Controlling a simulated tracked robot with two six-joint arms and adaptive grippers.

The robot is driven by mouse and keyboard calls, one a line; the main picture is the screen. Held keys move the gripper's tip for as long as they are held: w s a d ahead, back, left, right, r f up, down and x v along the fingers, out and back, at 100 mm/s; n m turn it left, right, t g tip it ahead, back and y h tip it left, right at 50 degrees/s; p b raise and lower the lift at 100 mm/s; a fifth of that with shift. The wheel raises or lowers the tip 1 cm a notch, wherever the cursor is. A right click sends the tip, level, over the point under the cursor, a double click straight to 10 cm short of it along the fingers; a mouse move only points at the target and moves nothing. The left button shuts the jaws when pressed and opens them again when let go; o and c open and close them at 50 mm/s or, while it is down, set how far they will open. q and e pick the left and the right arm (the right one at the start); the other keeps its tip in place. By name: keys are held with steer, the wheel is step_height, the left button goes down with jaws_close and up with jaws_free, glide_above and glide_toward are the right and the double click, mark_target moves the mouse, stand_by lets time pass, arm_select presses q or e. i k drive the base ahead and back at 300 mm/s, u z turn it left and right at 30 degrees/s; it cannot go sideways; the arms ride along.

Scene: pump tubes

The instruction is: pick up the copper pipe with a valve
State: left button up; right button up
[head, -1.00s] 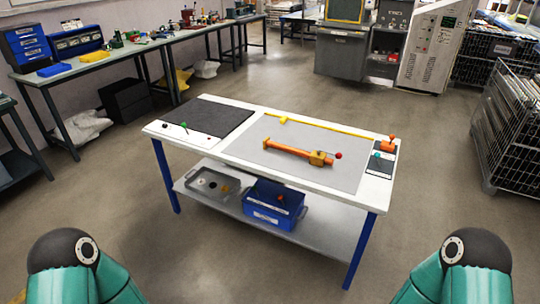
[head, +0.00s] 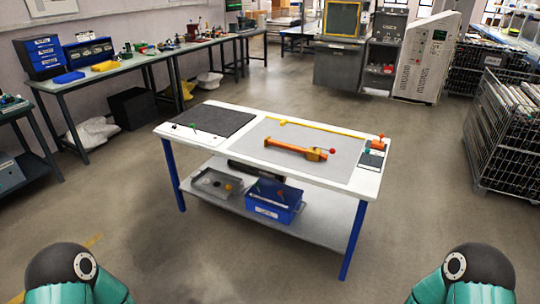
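The copper pipe with a valve (head: 290,147) lies on the grey mat on the right part of the white table (head: 205,136). It is orange, with a brass-coloured valve body (head: 316,154) at its right end and a red knob (head: 332,151) beyond that. Nothing touches it from above. Only teal and black parts of my two arms show at the bottom left and bottom right corners. Neither gripper is in view.
A dark mat (head: 214,119) covers the table's left part. An orange-handled piece (head: 377,143) sits at its right end. A blue bin (head: 273,212) and grey tray (head: 208,190) stand on the lower shelf. A wire cage (head: 506,140) stands right. Floor before the table is clear.

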mark_target(317, 154)
steer(key=u, duration=5.7)
steer(key=k, duration=0.85)
steer(key=z, duration=4.9)
steer(key=i, duration=1.3)
steer(key=z, duration=0.35)
